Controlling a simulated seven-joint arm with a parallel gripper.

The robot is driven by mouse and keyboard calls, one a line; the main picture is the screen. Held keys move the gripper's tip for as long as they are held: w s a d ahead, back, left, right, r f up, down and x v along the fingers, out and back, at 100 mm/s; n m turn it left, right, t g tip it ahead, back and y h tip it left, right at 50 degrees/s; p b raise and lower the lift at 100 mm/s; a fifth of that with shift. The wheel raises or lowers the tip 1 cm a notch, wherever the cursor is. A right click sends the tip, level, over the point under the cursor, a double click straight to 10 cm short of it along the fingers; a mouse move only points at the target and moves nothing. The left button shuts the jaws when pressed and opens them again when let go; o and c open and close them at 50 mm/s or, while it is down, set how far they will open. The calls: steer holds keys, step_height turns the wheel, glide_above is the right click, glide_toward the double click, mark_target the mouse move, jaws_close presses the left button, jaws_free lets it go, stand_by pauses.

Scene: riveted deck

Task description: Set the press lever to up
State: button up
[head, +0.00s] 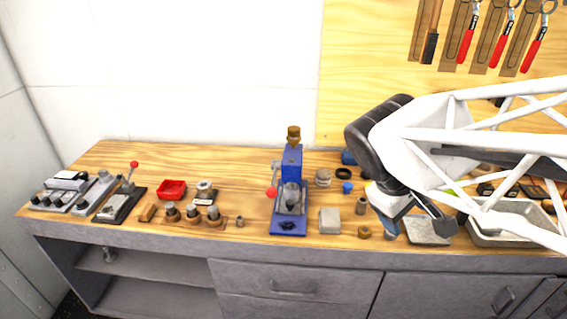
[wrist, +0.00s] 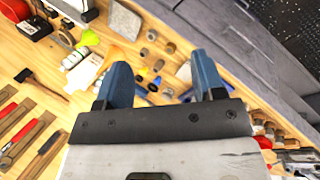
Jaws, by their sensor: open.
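The blue press (head: 290,222) stands upright near the middle of the workbench. Its lever (head: 272,192) is on the press's left side, a grey arm with a red ball knob; the knob sits at about mid-height of the press, below the arm's upper end. My gripper (head: 414,226) is well to the right of the press, above the bench near a flat grey plate, and holds nothing that I can see. The wrist view shows its two blue fingers (wrist: 162,78) spread apart over the bench. I cannot make out the press lever in the wrist view.
A grey block (head: 330,220) and several small parts lie between press and gripper. A metal tray (head: 500,236) is at the right. Left of the press are a wooden holder (head: 190,221), a red tray (head: 172,189) and another red-knobbed lever (head: 133,166). Tools hang behind.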

steer(key=w+a+f+n+h, duration=0.4)
steer(key=w+n, duration=0.2)
steer(key=w, duration=0.1)
steer(key=n+t+h, duration=0.1)
steer(key=n+t, duration=1.2)
steer(key=n, duration=0.5)
glide_toward(268, 196)
steer(key=x, duration=0.4)
steer(key=shift+w+a, duration=0.1)
steer(key=shift+a, duration=0.05)
steer(key=shift+w, duration=0.1)
steer(key=shift+x, duration=3.85)
